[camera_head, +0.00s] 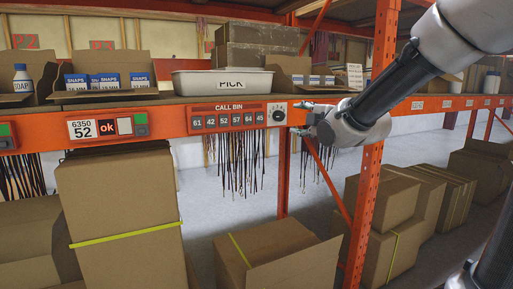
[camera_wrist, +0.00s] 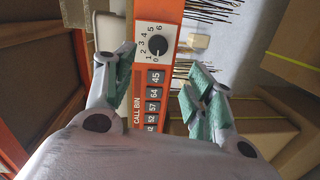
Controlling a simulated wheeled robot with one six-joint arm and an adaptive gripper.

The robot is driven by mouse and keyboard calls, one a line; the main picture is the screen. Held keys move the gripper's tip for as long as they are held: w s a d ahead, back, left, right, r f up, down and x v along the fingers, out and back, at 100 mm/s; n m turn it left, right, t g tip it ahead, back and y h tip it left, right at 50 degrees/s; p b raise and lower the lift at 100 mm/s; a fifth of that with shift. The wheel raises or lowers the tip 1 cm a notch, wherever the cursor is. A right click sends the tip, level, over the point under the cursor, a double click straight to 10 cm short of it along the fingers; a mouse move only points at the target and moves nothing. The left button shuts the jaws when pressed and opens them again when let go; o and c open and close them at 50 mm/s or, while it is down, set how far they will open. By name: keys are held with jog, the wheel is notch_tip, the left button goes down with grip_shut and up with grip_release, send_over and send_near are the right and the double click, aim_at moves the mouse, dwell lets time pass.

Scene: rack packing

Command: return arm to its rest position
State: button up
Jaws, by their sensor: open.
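My gripper (camera_head: 306,117) is at the right of the head view, in front of the orange shelf beam and just right of the rotary dial (camera_head: 277,112). In the wrist view my gripper (camera_wrist: 160,82) shows two green-padded fingers spread apart with nothing between them. My arm reaches in from the upper right of the head view.
A white PICK bin (camera_head: 222,84) stands on the shelf above the panel. Snaps boxes (camera_head: 104,82) and a soap bottle (camera_head: 22,78) sit at left. An orange upright (camera_head: 372,170) stands below my arm. Cardboard boxes (camera_head: 118,210) fill the lower level. Dark cords (camera_head: 240,165) hang beneath the beam.

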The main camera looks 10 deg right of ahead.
jog(key=s+d+f+m+g+h, duration=0.35)
jog(key=s+f+m+g, duration=0.55)
jog(key=f, duration=0.5)
jog(key=s+d+m+g, duration=0.1)
jog(key=s+d+m, duration=0.3)
jog(key=s, duration=0.7)
jog(key=s+d+m+g, duration=0.2)
jog(key=s+d+m, duration=0.2)
jog(key=s, duration=0.7)
jog(key=shift+s+d+r+m+h, duration=0.15)
jog(key=shift+s+r+m+h, duration=0.3)
jog(key=shift+m, duration=0.55)
